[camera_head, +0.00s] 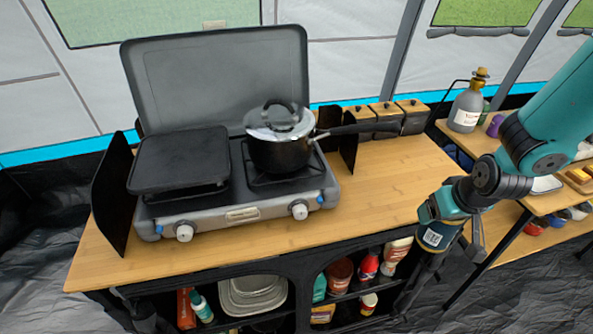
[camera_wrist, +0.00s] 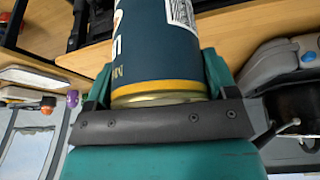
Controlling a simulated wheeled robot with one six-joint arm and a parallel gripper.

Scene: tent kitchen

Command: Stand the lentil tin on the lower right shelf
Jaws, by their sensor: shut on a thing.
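A dark blue tin (camera_wrist: 158,52) with a yellow band and a metal rim fills the middle of the wrist view. My gripper (camera_wrist: 152,85) is shut on it, with a finger on each side. Its label shows only partly, so I cannot read the name. The right shelf compartment (camera_head: 350,294) opens in the counter's front, left of my gripper. Bottles and jars stand on its upper board, and several items sit below.
The counter (camera_head: 400,165) carries a camping stove (camera_head: 235,214) with a black pot (camera_head: 282,153). The left compartment holds pale stacked dishes (camera_head: 252,294). A side table (camera_head: 545,203) with a grey bottle (camera_head: 466,108) stands at right. The counter's right front top is clear.

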